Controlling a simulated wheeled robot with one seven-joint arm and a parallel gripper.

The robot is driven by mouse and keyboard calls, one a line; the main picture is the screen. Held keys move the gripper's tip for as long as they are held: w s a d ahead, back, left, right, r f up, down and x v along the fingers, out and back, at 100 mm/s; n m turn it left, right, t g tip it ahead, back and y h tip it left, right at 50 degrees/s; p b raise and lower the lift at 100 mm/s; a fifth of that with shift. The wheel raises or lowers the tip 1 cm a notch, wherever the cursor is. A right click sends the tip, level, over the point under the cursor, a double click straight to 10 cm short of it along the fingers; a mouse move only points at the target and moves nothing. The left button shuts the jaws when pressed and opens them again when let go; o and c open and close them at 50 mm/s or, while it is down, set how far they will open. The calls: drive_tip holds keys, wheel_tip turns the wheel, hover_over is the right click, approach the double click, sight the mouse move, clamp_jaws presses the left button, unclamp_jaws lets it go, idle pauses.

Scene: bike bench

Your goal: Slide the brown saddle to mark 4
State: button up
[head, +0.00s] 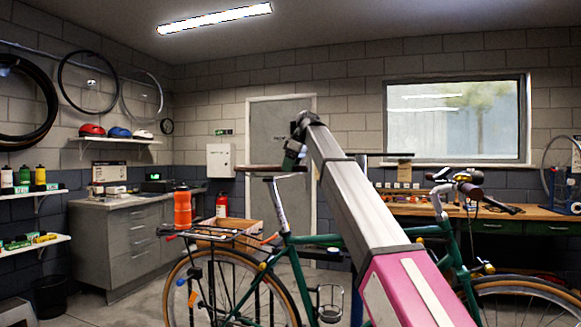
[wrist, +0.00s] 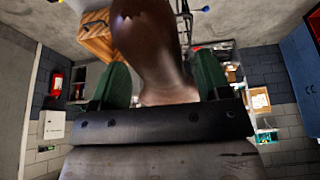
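The brown saddle (head: 272,168) sits on top of the silver seatpost (head: 279,205) of the green bicycle in the head view. In the wrist view the saddle (wrist: 152,40) fills the upper middle, with its near end between my gripper's two green fingers. My gripper (head: 294,154) is at the right end of the saddle in the head view, reaching it from above. The fingers (wrist: 160,80) stand wide apart, one on each side of the saddle. Whether both press on it I cannot tell. No numbered marks are readable; the seatpost is too small for that.
The bicycle's rear rack (head: 213,236) lies left of the seatpost, with an orange bottle (head: 182,208) beyond it. The handlebar (head: 455,185) is to the right. A workbench (head: 525,212) stands behind, and a grey cabinet (head: 135,240) at left. My arm hides part of the frame.

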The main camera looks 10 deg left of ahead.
drive_tip(key=v, duration=1)
drive_tip(key=shift+r, duration=0.3)
drive_tip(key=shift+d+r, duration=0.1)
drive_tip(key=shift+s, duration=0.1)
